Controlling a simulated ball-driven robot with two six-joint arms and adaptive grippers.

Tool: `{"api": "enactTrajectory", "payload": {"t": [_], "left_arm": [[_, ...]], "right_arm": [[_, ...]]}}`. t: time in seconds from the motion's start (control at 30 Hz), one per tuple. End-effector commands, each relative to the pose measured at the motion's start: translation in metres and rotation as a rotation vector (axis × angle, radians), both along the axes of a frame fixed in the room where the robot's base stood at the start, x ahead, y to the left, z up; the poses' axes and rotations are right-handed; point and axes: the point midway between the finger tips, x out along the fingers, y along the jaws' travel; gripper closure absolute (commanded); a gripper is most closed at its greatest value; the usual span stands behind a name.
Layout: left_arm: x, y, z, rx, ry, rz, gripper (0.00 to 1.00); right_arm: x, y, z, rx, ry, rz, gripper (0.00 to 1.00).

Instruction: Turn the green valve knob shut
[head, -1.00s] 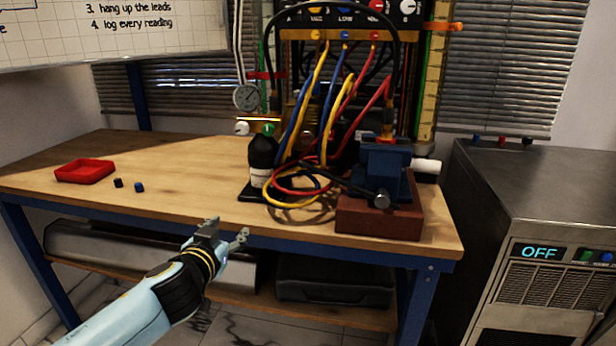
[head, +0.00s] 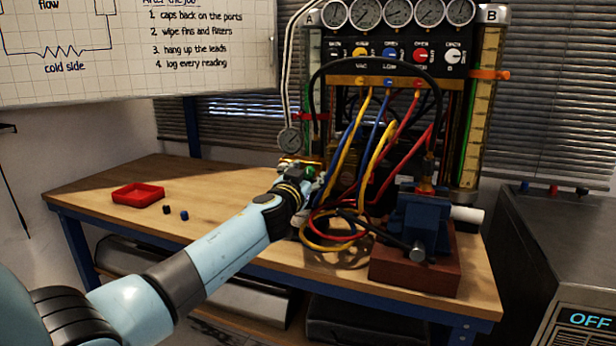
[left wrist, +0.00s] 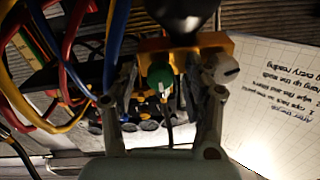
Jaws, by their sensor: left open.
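The green valve knob (left wrist: 160,78) sits on a brass block (left wrist: 185,45) in the left wrist view, a white knob (left wrist: 225,70) to its right. My left gripper (left wrist: 166,88) is open, with one finger on each side of the green knob. I cannot tell whether either finger touches it. In the head view my left gripper (head: 298,176) is at the left foot of the gauge rig and mostly hides the knob there. My right gripper is not in view.
Yellow, blue and red hoses (head: 345,135) hang close right of my left gripper. A blue vise (head: 418,220) stands on a red-brown block at the right. A red tray (head: 138,195) and two small caps lie on the left bench, mostly clear.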

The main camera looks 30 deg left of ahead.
Motion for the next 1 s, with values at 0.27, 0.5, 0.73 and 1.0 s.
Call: {"api": "enactTrajectory", "payload": {"t": [0.27, 0.5, 0.73, 1.0], "left_arm": [[0.0051, 0.0016, 0.0001, -0.001, 0.001, 0.000, 0.50], [0.0049, 0.0015, 0.0001, 0.000, 0.001, 0.000, 0.73], [0.0048, 0.0015, 0.0001, 0.000, 0.001, 0.000, 1.00], [0.0047, 0.0015, -0.0001, 0.020, 0.006, 0.000, 1.00]], "right_arm": [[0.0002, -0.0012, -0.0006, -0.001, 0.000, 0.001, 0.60], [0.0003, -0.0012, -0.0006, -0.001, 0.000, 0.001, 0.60], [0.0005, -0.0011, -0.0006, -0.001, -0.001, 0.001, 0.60], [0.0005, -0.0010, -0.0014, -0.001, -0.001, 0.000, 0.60]]}}
